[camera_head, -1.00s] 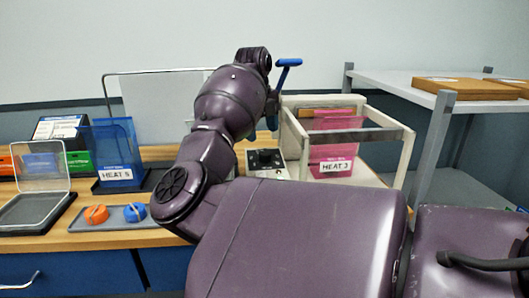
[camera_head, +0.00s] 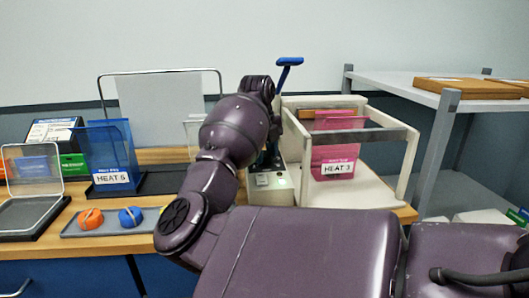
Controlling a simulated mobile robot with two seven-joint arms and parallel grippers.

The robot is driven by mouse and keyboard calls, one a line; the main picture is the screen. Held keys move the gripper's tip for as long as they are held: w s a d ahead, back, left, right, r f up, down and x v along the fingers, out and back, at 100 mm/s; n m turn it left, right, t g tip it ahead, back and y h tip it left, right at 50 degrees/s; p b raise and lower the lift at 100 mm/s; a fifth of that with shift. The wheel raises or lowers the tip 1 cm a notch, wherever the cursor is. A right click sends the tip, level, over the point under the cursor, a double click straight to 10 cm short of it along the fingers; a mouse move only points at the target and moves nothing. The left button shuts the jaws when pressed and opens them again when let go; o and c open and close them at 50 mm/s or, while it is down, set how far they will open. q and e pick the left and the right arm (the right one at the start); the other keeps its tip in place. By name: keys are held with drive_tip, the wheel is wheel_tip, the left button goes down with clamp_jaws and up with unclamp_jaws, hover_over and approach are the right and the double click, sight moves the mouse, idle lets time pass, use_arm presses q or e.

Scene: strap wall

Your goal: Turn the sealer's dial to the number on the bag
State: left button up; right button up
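The sealer (camera_head: 268,193) is a pale box on the bench with a tall blue T-shaped handle (camera_head: 290,62) above it. My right gripper (camera_head: 269,158) points down over the sealer's top, partly behind my own wrist. It hides the dial, and I cannot tell whether its fingers are open or touch the dial. A pink bag (camera_head: 335,150) labelled HEAT 3 stands in the pale frame beside the sealer. A blue bag (camera_head: 104,150) with a HEAT label, apparently 5, stands in a dark holder at the left. My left gripper is not in view.
A grey tray (camera_head: 108,233) holds an orange knob-like piece (camera_head: 90,218) and a blue one (camera_head: 130,216). A clear-lidded box (camera_head: 32,213) is at the far left. The pale frame (camera_head: 405,160) stands close right of the sealer. A grey shelf (camera_head: 390,83) with brown boards is at the right.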

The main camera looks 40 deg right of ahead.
drive_tip(key=c, duration=0.4)
drive_tip(key=shift+r+m+p, duration=0.1)
drive_tip(key=shift+m+p, duration=0.3)
drive_tip(key=shift+m, duration=0.6)
drive_tip(key=m, duration=0.2)
drive_tip(key=shift+m+y+p, duration=0.3)
drive_tip(key=shift+m, duration=0.6)
